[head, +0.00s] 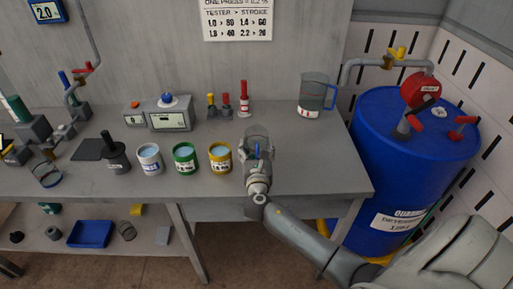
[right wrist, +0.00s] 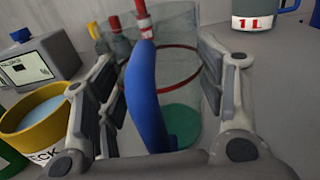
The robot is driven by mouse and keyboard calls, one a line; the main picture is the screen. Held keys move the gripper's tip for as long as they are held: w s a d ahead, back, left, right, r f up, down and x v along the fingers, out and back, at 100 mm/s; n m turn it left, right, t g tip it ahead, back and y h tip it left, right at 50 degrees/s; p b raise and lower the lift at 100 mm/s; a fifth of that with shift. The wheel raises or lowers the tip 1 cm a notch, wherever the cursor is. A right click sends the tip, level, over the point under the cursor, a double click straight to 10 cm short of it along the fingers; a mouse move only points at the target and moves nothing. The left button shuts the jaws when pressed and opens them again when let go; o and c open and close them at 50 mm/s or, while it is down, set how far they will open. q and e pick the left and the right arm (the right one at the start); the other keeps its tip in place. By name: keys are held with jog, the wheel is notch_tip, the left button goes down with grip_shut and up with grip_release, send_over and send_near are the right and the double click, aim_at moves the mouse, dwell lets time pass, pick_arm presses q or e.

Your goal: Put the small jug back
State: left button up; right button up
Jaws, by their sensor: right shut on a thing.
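The small jug (head: 257,133) is clear, with a blue handle, near the table's front edge in the head view. In the right wrist view the jug (right wrist: 182,85) shows a red ring around its wall and green at its bottom. My right gripper (head: 258,153) is shut on it, with the blue handle (right wrist: 149,98) between the fingers. I cannot tell whether the jug touches the table. My left gripper is not in view.
A larger jug marked 1 L (head: 311,98) stands at the back right. Yellow (head: 220,160), green (head: 185,160) and white (head: 150,161) cups stand left of the gripper. Red-topped and yellow-topped pieces (head: 226,104) stand behind. A blue drum (head: 380,160) is at the right. The table's right front is clear.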

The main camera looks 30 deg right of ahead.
jog(key=o, duration=1.3)
jog(key=shift+r, duration=0.15)
jog(key=shift+s+a, duration=0.2)
jog(key=shift+s, duration=0.1)
jog(key=b+v, duration=0.1)
jog(key=v, duration=1)
jog(key=shift+s+a, duration=0.1)
jog(key=shift+s, duration=0.05)
